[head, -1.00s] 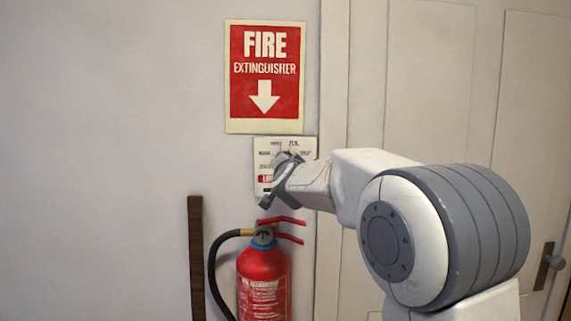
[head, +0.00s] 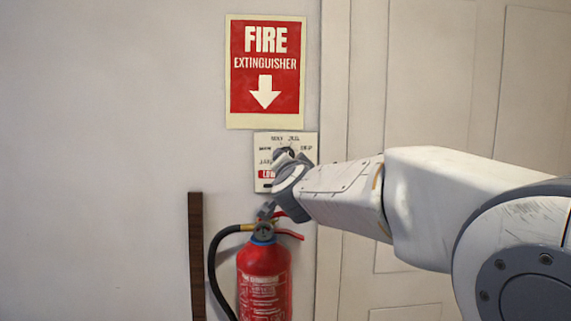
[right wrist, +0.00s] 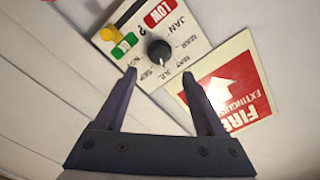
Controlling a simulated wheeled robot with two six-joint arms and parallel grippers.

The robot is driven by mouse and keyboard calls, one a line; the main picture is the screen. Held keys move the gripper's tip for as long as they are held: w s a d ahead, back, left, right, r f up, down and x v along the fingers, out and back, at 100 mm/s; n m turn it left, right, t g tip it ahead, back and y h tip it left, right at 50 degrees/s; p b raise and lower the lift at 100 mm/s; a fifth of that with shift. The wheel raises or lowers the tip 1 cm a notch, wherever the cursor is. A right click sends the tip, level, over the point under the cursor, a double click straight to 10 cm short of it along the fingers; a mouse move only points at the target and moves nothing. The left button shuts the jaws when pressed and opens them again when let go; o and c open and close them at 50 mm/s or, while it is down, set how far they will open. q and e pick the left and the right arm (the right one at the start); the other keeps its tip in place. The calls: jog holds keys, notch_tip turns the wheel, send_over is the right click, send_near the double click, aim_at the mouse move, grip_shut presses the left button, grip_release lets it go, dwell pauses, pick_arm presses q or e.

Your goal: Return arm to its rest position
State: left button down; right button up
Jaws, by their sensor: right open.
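My right arm (head: 345,192) reaches in from the right in the head view. Its gripper (head: 276,183) is in front of the lower part of a white dial panel (head: 307,143) on the wall. In the right wrist view the gripper (right wrist: 160,77) is open, with nothing between its fingers. A black round knob (right wrist: 159,52) on the panel shows just beyond the fingertips, seemingly apart from them. The panel also carries a green piece (right wrist: 124,43), a yellow piece (right wrist: 108,34) and a red LOW label (right wrist: 159,14). My left gripper is not in view.
A red fire extinguisher (head: 263,285) with a black hose stands right below the gripper. A red fire extinguisher sign (head: 266,70) is above the panel. A dark wooden strip (head: 196,255) is at left, and a pale door (head: 430,80) at right.

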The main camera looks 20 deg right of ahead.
jog(key=shift+v, duration=0.8)
jog(key=s+a+f+n+g+y, duration=0.4)
jog(key=s+a+f+n+y, duration=0.15)
jog(key=a+f, duration=0.45)
jog(key=s+a+f+n+g+y, duration=0.3)
jog(key=s+a+f+n+y, duration=0.25)
jog(key=a+f, duration=0.4)
jog(key=s+a+f+n+g+h, duration=0.1)
jog(key=s+a+f+n+g, duration=0.15)
jog(key=s+f, duration=0.35)
jog(key=s+a+f+n+g+h, duration=0.1)
jog(key=s+f+n+g, duration=0.25)
jog(key=s, duration=0.45)
jog(key=s+d+f+n+g+h, duration=0.2)
jog(key=s+d+f+g+h, duration=0.1)
jog(key=s, duration=0.7)
notch_tip(320, 180, down, 2)
jog(key=shift+s+d+f+n+g, duration=0.3)
jog(key=shift+d+g, duration=0.4)
jog(key=shift+d, duration=0.35)
